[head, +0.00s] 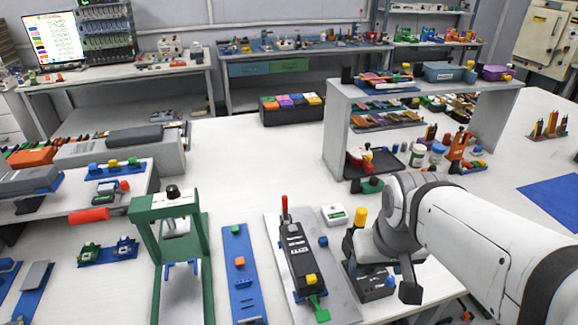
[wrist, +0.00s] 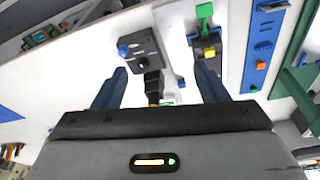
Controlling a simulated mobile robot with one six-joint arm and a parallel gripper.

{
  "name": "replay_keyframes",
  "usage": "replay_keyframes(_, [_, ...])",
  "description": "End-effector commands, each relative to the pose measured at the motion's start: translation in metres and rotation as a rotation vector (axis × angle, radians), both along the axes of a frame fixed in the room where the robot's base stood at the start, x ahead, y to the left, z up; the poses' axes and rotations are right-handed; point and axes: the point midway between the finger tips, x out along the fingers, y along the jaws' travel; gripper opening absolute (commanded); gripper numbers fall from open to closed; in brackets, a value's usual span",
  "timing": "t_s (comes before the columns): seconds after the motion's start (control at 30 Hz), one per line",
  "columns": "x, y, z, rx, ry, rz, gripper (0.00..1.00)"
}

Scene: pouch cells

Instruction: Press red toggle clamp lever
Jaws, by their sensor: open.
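A red lever (head: 284,203) stands upright at the far end of a long black fixture (head: 297,248) in the head view. The fixture lies on a grey plate (head: 335,290) and has a yellow block and a green tab at its near end. My gripper (head: 385,275) is to the right of the fixture, above a black box. In the wrist view my gripper (wrist: 158,88) is open, with nothing held. The fixture's near end (wrist: 207,38) shows beyond the finger on the right. The red lever cannot be made out there.
The black box (head: 376,286) with a yellow-topped post (head: 360,217) stands close to my gripper. A green press frame (head: 150,212) with a red handle (head: 88,215) and a blue strip (head: 240,270) lie left.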

Motion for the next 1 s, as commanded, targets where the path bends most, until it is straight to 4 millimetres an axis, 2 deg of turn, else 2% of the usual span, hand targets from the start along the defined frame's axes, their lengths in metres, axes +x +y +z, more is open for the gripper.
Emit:
replay_keyframes(0.07, [0.013,0.005,0.003,-0.019,0.0,0.078,0.6])
replay_keyframes(0.37, [0.085,0.04,0.014,-0.141,-0.017,0.561,0.35])
replay_keyframes(0.6, [0.143,0.083,0.012,-0.248,-0.036,0.965,0.16])
replay_keyframes(0.8, [0.184,0.124,0.003,-0.335,-0.053,1.284,0.0])
replay_keyframes(1.0, [0.208,0.156,-0.006,-0.398,-0.066,1.503,0.0])
